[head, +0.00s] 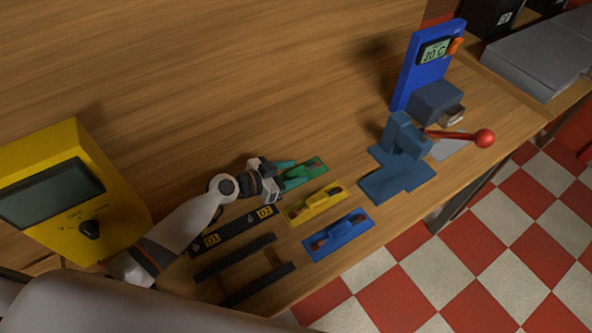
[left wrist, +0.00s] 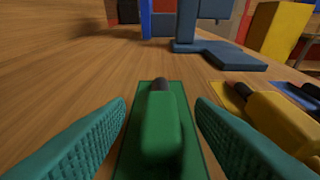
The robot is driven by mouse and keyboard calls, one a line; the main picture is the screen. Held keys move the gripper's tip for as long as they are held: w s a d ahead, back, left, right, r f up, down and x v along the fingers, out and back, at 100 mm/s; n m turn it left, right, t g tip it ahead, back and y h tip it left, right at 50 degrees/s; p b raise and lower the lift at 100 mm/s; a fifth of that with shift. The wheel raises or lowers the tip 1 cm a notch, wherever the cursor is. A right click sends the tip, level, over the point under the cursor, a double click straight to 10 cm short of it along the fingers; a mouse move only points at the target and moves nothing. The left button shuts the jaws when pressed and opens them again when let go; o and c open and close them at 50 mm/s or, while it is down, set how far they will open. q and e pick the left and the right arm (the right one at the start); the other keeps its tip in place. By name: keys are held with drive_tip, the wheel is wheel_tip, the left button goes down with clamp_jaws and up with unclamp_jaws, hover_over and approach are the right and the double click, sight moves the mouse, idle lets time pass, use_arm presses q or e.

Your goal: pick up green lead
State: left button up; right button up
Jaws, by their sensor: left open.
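The green lead (left wrist: 160,125) lies on a green base plate (left wrist: 133,160) on the wooden bench, its dark tip pointing away in the left wrist view. In the head view the green plate (head: 318,166) shows just beyond my left gripper (head: 289,173). My left gripper has teal fingers and is open. In the left wrist view its fingers (left wrist: 160,136) stand on both sides of the green lead, with gaps between them and it. Part of the lead is hidden by the gripper in the head view. My right gripper is not in view.
A yellow lead on its plate (head: 292,217) and a blue one (head: 318,246) lie close by on the right. A black D1/D2 strip (head: 235,229), a yellow meter (head: 93,157) and a blue clamp tool (head: 390,187) with a red-knobbed lever stand around. The bench behind is clear.

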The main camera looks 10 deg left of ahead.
use_arm(q)
drive_tip(key=shift+x, duration=0.9)
drive_tip(key=shift+s, duration=0.1)
drive_tip(key=shift+c, duration=0.3)
clamp_jaws()
drive_tip(key=shift+r, duration=0.1)
